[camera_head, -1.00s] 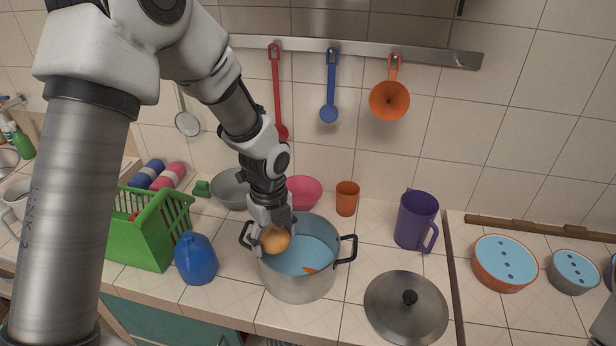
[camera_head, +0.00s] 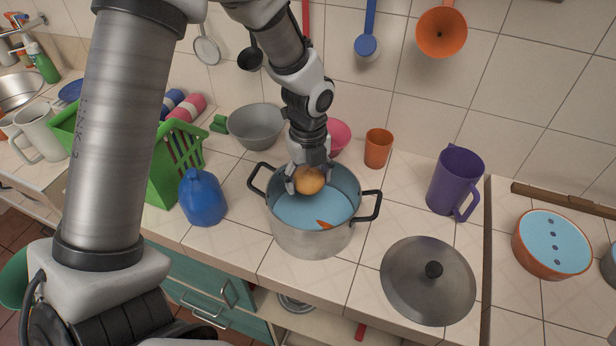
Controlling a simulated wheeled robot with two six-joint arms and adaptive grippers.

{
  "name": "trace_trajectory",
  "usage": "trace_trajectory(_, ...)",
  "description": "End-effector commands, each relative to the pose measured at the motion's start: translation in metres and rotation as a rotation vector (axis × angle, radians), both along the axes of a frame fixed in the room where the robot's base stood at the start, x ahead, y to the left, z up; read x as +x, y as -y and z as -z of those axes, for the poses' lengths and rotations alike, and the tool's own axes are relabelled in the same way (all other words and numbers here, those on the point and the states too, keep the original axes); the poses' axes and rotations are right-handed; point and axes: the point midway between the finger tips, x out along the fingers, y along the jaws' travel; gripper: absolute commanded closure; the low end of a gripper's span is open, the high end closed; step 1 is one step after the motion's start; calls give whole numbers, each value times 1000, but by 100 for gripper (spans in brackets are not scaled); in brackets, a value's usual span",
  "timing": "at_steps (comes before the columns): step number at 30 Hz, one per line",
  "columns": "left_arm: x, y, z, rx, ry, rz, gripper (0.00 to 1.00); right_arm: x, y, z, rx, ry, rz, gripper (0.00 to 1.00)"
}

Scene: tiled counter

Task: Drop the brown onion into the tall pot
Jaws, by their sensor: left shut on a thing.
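The brown onion (camera_head: 309,181) is held between the fingers of my left gripper (camera_head: 306,184). The gripper is shut on it, pointing down over the mouth of the tall pot. The tall pot (camera_head: 309,240) is steel with two black side handles and stands on the counter. It has blue inside and a carrot-like orange piece (camera_head: 325,225) lies in it. The onion appears at the rear-middle of the opening, around rim level; its exact height is hard to tell. My right gripper is not in view.
A steel lid (camera_head: 405,285) lies to the right of the pot. A blue jug (camera_head: 203,200) and green basket (camera_head: 165,185) stand to the left. A grey bowl (camera_head: 257,130), orange cup (camera_head: 378,150) and purple pitcher (camera_head: 453,185) stand behind and right.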

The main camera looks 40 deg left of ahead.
Motion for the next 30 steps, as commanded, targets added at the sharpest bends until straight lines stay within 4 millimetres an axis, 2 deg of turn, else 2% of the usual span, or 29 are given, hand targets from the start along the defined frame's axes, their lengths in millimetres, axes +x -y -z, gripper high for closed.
trace_trajectory(3, 0, 0, -2, 0, 0, 0, 69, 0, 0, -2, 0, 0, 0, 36)
trace_trajectory(4, 0, 0, -2, 0, 0, 0, 21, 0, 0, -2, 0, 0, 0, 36)
trace_trajectory(6, 0, 0, -2, 0, 0, 0, 0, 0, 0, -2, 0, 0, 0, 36)
trace_trajectory(16, 0, 0, -2, 0, 0, -1, 0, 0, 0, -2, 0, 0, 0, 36)
trace_trajectory(19, 1, 0, -8, 0, 2, -1, 0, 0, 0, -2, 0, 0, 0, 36)
trace_trajectory(23, 2, 0, -32, 0, 5, -1, 0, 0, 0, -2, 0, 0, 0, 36)
trace_trajectory(30, 4, 0, -93, 0, 4, 0, 0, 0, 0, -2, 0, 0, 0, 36)
